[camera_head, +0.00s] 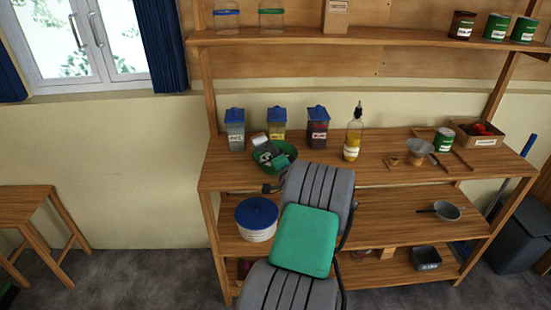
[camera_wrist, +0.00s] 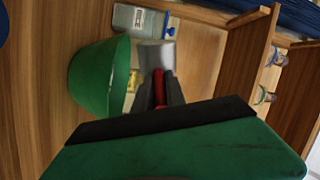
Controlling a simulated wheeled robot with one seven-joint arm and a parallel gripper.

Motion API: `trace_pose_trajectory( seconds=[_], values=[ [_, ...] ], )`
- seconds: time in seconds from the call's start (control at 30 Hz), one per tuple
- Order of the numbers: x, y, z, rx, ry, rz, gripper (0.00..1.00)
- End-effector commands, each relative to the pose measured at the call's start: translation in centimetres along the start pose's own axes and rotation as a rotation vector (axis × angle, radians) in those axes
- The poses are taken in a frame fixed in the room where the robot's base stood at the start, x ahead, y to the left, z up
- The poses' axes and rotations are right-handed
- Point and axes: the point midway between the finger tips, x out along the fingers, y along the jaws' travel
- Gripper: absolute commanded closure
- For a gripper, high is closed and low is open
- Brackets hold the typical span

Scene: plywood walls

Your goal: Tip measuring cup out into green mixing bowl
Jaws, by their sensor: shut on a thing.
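The green mixing bowl (camera_head: 291,152) is on the upper worktop of the wooden shelf unit, partly hidden behind my arm and gripper in the head view. It shows at the left in the wrist view (camera_wrist: 100,80), with its inside out of sight. The measuring cup (camera_wrist: 157,55) is grey with a red handle. My gripper (camera_wrist: 160,92) is shut on that handle, and the cup is beside the bowl's rim in the wrist view. I cannot tell what is in the cup.
Blue-lidded jars (camera_head: 235,130) stand behind the bowl, one labelled rice in the wrist view (camera_wrist: 138,19). An oil bottle (camera_head: 353,138) stands to the right. Farther right are a funnel (camera_head: 419,147), a green can (camera_head: 443,140) and a box (camera_head: 478,138). A shelf (camera_head: 390,36) runs above.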

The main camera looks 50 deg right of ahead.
Motion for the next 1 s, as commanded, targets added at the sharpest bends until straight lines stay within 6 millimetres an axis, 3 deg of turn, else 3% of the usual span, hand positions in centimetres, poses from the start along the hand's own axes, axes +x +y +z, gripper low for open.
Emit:
trace_pose_trajectory(
  seconds=[0.23, 0.37, 0.73, 0.87, 1.0],
  values=[
    [0.0, 0.0, 1.0, -0.071, -0.003, -0.002, 1.0],
    [0.1, -1.4, 0.8, -0.235, -0.008, -0.008, 1.0],
    [0.0, -0.8, 1.8, -0.518, -0.026, -0.007, 1.0],
    [0.1, -2.3, 2.1, -0.663, -0.033, -0.013, 1.0],
    [0.1, -2.4, 3.4, -0.774, -0.042, -0.011, 1.0]
  ],
)
